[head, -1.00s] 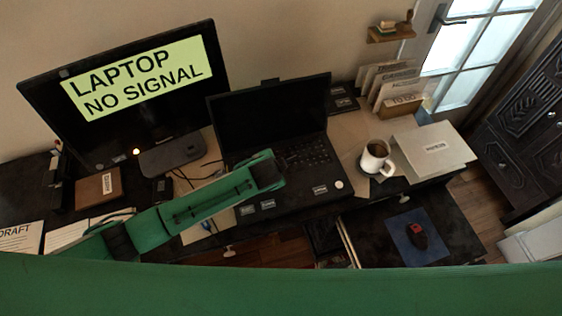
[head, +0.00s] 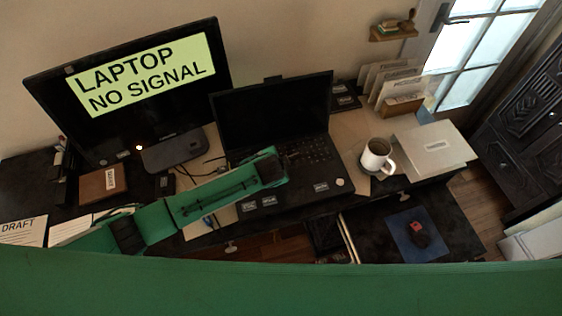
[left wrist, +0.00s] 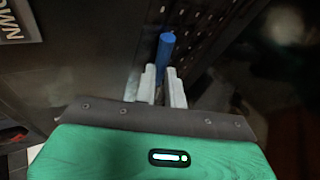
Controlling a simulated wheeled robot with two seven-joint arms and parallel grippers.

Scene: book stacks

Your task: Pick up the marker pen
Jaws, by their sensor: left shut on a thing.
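A blue marker pen (left wrist: 167,44) shows in the left wrist view, standing up from between the fingers of my left gripper (left wrist: 161,76). The fingers are shut on its lower part, which they partly hide. Dark laptop keys lie behind it. In the head view my left arm reaches over the desk to the front of the laptop, and its end hides the gripper and the held pen. My right gripper is not in view.
The open laptop (head: 272,112) stands behind my left arm, with a large monitor (head: 130,125) to the left. A mug (head: 376,156) and a box (head: 433,150) are on the right. A mouse lies on a blue mat (head: 408,240) on a lower surface.

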